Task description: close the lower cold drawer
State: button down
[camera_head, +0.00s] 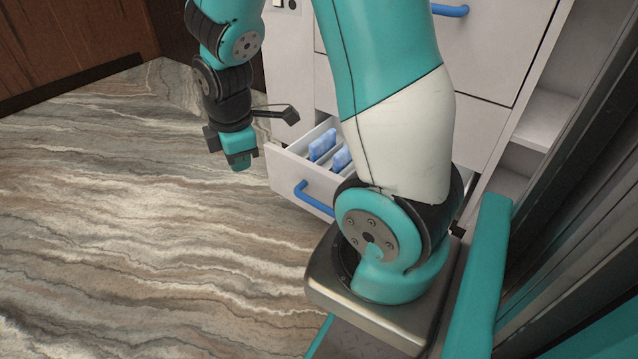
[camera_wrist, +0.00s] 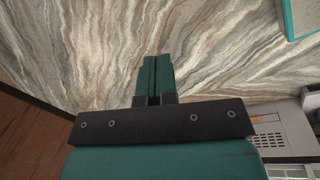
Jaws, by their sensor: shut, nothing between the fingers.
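The lower cold drawer (camera_head: 290,171) is pulled out of the white cabinet in the head view. It has a blue bar handle (camera_head: 313,199) on its front and blue packs (camera_head: 322,146) inside. My arm hides its right part. My gripper (camera_head: 240,163) is shut and empty, pointing down just left of the drawer's front left corner, apart from the handle. In the wrist view the closed fingers (camera_wrist: 154,75) point over the marble floor; the drawer front is not clearly seen there.
The white cabinet (camera_head: 490,45) has a closed upper drawer with a blue handle (camera_head: 450,10). Open shelves (camera_head: 545,118) are at its right. A brown wooden panel (camera_head: 70,45) stands at the back left. The marble floor (camera_head: 130,230) at left is clear.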

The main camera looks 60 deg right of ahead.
aim_at(320, 178)
jog(key=s+d+f+n+h+b, duration=0.1)
jog(key=d+f+b, duration=0.2)
jog(key=d+f, duration=0.3)
jog(key=s+d+f+n+g+h+b, duration=0.1)
jog(key=s+d+f+n+b, duration=0.1)
jog(key=d+f+b, duration=0.2)
jog(key=s+d+f+n+h+b, duration=0.1)
jog(key=d+f+b, duration=0.2)
jog(key=d+f, duration=0.6)
jog(key=shift+s+d+f+n+g+h+b, duration=0.1)
jog(key=shift+d+f+n+g+h+b, duration=0.1)
jog(key=shift+d, duration=0.55)
jog(key=shift+s+d+f+n+g+h+b, duration=0.1)
jog(key=shift+d+f+n+g+b, duration=0.1)
jog(key=shift+d, duration=0.5)
jog(key=shift+d+r, duration=0.25)
jog(key=shift+d, duration=0.15)
